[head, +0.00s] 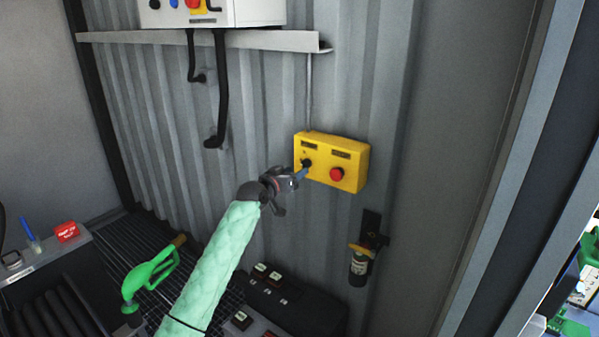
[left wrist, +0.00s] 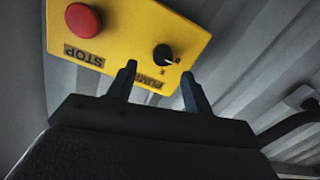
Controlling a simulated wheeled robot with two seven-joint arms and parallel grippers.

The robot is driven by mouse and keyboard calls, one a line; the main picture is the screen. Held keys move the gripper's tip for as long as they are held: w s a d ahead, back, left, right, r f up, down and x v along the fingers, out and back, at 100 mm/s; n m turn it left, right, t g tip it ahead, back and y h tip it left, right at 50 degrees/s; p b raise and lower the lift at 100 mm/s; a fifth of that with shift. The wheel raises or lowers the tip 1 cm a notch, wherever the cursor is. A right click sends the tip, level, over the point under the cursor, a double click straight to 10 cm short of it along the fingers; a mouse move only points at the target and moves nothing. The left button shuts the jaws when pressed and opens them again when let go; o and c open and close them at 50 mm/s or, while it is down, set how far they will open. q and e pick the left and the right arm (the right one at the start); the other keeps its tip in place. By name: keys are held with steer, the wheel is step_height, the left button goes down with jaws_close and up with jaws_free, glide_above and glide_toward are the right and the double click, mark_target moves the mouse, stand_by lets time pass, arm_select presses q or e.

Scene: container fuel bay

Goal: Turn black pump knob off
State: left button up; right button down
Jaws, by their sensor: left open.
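The yellow pump control box (head: 352,153) is mounted on the corrugated wall in the head view. The black pump knob (head: 307,163) is on its left part, and a red stop button (head: 337,174) is to the right. My left gripper (head: 303,172) is open at the box's left edge, close to the knob. In the left wrist view the box (left wrist: 122,40) appears upside down. The knob (left wrist: 163,54), with a white pointer mark, lies beyond and between the two fingertips (left wrist: 158,78), not enclosed by them. My right gripper is not in view.
A white panel (head: 215,12) sits on a shelf (head: 260,40) above, with black hoses hanging below. A small canister (head: 358,268) is mounted on the wall at lower right. A green fuel nozzle (head: 150,272) is at lower left.

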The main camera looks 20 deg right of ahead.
arm_select(q)
steer(key=shift+v, duration=1.15)
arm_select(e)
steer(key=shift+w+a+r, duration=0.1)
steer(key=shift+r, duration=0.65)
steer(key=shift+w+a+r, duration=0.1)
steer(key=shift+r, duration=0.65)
